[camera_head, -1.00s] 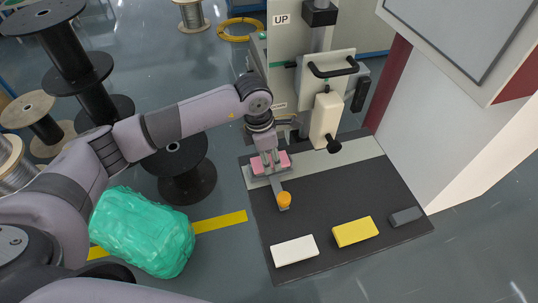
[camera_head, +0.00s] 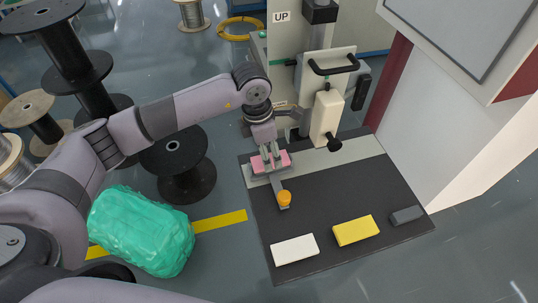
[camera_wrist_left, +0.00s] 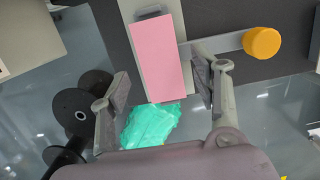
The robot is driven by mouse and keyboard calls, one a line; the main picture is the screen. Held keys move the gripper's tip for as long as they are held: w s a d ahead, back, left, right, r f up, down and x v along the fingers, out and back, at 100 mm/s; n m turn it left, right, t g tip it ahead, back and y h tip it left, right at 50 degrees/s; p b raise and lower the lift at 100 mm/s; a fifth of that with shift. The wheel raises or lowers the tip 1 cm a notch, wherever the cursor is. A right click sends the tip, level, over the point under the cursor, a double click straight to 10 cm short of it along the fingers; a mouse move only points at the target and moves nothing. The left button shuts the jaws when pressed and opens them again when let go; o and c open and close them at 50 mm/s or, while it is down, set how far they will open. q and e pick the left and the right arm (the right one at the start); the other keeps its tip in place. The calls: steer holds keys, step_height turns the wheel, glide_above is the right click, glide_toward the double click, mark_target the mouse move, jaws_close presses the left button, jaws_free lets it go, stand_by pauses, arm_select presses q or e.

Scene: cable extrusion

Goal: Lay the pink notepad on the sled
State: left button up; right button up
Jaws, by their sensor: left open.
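The pink notepad (camera_head: 285,157) lies flat at the rear left of the dark mat, beneath my left gripper. In the left wrist view, the notepad (camera_wrist_left: 156,58) is seen from above. It appears to rest on the sled, a grey metal piece whose arm (camera_head: 277,185) ends in an orange knob (camera_head: 284,198); most of the sled is hidden under the notepad. My left gripper (camera_head: 271,158) is open just above the notepad. In the left wrist view, its fingers (camera_wrist_left: 162,92) are spread wide, with the notepad's near end between them in the picture. My right gripper is out of view.
The mat (camera_head: 325,205) also carries a white block (camera_head: 294,250), a yellow block (camera_head: 355,231) and a dark grey block (camera_head: 406,216). A cream machine part with a lever (camera_head: 326,115) stands close behind the gripper. A green wrapped bundle (camera_head: 142,232) and black spools (camera_head: 180,165) stand left.

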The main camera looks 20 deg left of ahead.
arm_select(q)
step_height(320, 180, up, 10)
steer(key=a+b, duration=0.1)
steer(key=b, duration=0.1)
steer(key=shift+s+a, duration=0.15)
steer(key=shift+s, duration=0.3)
